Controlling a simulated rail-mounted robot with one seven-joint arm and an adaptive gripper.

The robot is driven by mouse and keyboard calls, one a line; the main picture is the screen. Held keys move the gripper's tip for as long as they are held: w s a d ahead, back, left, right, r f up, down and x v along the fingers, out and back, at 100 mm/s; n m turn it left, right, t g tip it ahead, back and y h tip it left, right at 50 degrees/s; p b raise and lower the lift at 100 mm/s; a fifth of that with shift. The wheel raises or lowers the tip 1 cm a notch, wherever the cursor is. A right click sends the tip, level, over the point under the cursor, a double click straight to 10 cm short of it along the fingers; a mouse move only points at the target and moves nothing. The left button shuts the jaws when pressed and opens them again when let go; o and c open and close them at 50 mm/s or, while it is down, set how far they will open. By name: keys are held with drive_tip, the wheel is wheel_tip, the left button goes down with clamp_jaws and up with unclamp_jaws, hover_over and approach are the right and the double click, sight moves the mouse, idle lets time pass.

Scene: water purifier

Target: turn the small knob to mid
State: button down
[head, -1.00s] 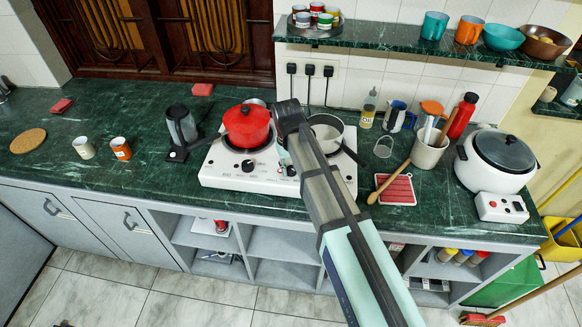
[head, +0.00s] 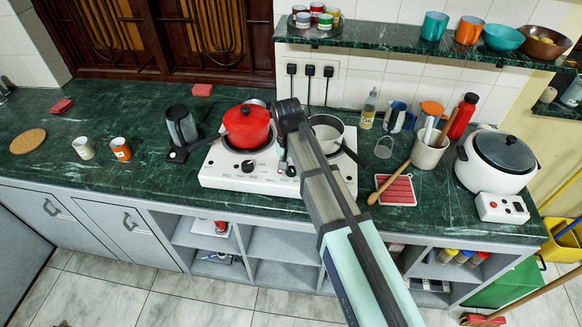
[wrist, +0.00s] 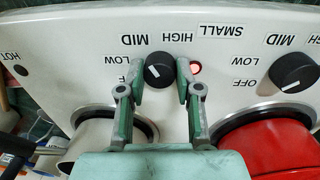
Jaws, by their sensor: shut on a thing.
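The small knob (wrist: 159,71) is a black dial with a white line, on the white stove front between the MID, LOW and HIGH labels. Its line points up and left in the wrist view, roughly between LOW and MID; the exact setting is hard to tell. My gripper (wrist: 159,72) is shut on this knob, with a green finger on each side. In the head view my gripper (head: 284,166) is at the stove front, largely hidden by my arm. The white stove (head: 222,176) holds a red pot and a grey pan.
A second black knob (wrist: 292,72) sits to the right in the wrist view. The red pot (wrist: 262,150) and grey pan (wrist: 96,142) are close to the fingers. A dark kettle (head: 180,127) stands left of the stove, and a red trivet (head: 398,190) lies right.

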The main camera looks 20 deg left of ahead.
drive_tip(key=shift+s+f, duration=0.1)
drive_tip(key=c, duration=0.8)
unclamp_jaws()
drive_tip(key=r, duration=1.2)
drive_tip(key=shift+a, duration=0.3)
